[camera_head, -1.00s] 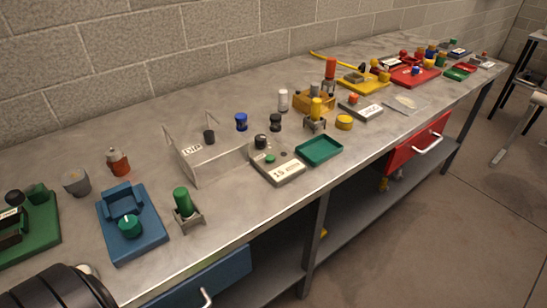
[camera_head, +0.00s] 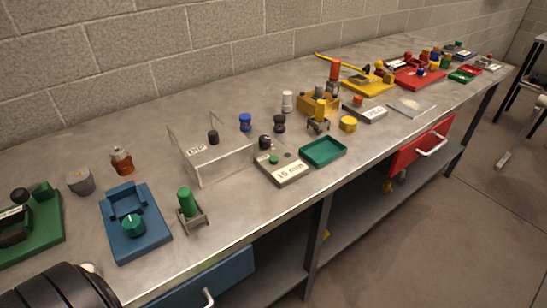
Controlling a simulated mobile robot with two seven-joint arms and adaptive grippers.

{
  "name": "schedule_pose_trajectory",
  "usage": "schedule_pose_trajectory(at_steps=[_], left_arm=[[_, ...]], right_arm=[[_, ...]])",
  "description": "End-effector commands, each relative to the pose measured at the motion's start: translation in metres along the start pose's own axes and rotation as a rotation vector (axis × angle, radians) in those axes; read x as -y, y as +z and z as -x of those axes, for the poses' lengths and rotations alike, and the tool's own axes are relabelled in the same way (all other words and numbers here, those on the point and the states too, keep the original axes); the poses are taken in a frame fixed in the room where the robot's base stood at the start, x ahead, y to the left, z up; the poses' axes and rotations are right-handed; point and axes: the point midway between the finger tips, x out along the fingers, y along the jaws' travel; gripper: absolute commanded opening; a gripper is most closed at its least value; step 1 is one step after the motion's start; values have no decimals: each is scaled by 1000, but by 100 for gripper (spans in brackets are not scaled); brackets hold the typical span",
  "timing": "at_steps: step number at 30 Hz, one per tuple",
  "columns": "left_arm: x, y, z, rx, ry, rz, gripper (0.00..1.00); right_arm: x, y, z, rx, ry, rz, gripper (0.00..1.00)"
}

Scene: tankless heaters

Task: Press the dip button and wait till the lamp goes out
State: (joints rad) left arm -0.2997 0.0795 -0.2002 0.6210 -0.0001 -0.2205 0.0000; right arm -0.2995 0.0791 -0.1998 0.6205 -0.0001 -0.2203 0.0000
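A light grey box labelled DIP (camera_head: 224,163) stands on the bench left of the middle, with clear-looking upright panels at its sides. A dark round button (camera_head: 213,137) shows at its top. In front and to the right is a low grey unit (camera_head: 284,175) with a "15" label, a small green spot and a black knob. I cannot tell which thing is the lamp or whether one is lit. Neither gripper is in view; only a dark rounded part of my own body shows at the bottom left.
The metal bench (camera_head: 110,200) runs along a block wall. A blue fixture (camera_head: 135,222), a green cylinder on a stand (camera_head: 187,202) and an empty green tray (camera_head: 323,152) stand near the front. A yellow tray (camera_head: 368,84) and a red tray (camera_head: 420,78) are farther right.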

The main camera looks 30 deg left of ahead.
Motion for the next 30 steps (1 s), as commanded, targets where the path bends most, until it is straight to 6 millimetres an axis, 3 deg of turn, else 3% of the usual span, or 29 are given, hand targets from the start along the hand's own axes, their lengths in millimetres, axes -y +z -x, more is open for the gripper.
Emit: schedule_pose_trajectory(at_steps=[1, 2, 30], left_arm=[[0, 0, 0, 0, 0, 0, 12], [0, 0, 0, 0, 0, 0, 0], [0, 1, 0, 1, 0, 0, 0]], right_arm=[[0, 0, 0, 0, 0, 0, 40], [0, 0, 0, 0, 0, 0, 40], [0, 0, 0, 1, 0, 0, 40]])
